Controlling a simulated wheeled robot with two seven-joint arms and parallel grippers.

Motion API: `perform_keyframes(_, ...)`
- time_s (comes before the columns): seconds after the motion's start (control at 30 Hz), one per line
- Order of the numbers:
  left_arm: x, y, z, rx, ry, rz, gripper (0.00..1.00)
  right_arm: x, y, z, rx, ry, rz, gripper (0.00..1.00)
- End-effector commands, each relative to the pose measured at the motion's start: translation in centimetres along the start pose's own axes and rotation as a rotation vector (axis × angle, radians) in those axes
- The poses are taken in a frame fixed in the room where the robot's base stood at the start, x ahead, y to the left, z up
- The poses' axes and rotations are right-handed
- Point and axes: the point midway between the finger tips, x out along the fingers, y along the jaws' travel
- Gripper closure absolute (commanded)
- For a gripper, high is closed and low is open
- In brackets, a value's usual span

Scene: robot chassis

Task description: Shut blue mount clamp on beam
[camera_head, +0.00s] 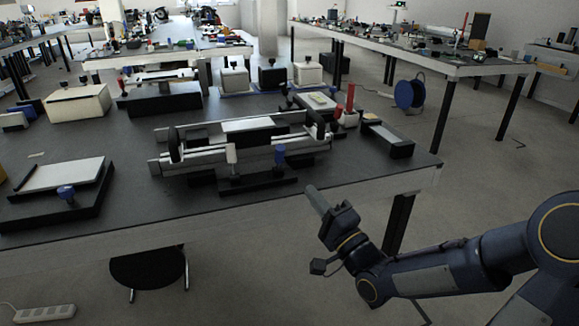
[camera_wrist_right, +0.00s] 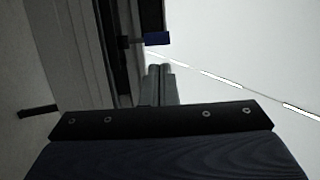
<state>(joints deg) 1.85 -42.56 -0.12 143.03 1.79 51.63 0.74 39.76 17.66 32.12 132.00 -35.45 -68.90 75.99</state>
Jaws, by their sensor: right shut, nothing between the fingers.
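The robot chassis (camera_head: 205,152) lies on the dark workbench, with pale long beams and black upright end parts. The blue mount clamp (camera_head: 280,156) stands at its near side, right of a white clamp (camera_head: 231,156); its handle looks upright. In the right wrist view a blue piece (camera_wrist_right: 157,38) juts sideways from a dark part just beyond the fingertips. My right gripper (camera_head: 317,197) is shut and empty, off the bench's front edge, apart from the blue clamp. Its closed fingers (camera_wrist_right: 160,76) show in the wrist view. My left gripper is out of view.
A flat panel on a dark base (camera_head: 62,176) with a blue knob sits at the left. Boxes (camera_head: 233,79), red cylinders (camera_head: 350,97) and a small tray (camera_head: 387,138) stand behind and right. The bench's front right is clear.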

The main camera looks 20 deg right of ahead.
Motion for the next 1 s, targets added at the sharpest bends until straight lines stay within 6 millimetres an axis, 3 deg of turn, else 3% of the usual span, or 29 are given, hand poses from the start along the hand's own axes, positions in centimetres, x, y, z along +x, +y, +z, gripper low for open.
perform_keyframes(0.3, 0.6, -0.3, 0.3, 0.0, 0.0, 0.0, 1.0, 6.8, 0.1, 0.1, 0.002, 0.0, -0.003, 1.0)
perform_keyframes(0.5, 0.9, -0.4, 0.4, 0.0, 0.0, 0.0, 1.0, 9.4, 0.0, 0.0, 0.001, 0.001, -0.001, 1.0)
perform_keyframes(1.0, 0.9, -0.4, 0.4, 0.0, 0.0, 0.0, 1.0, 10.2, 0.0, 0.0, 0.0, 0.001, 0.001, 1.0)
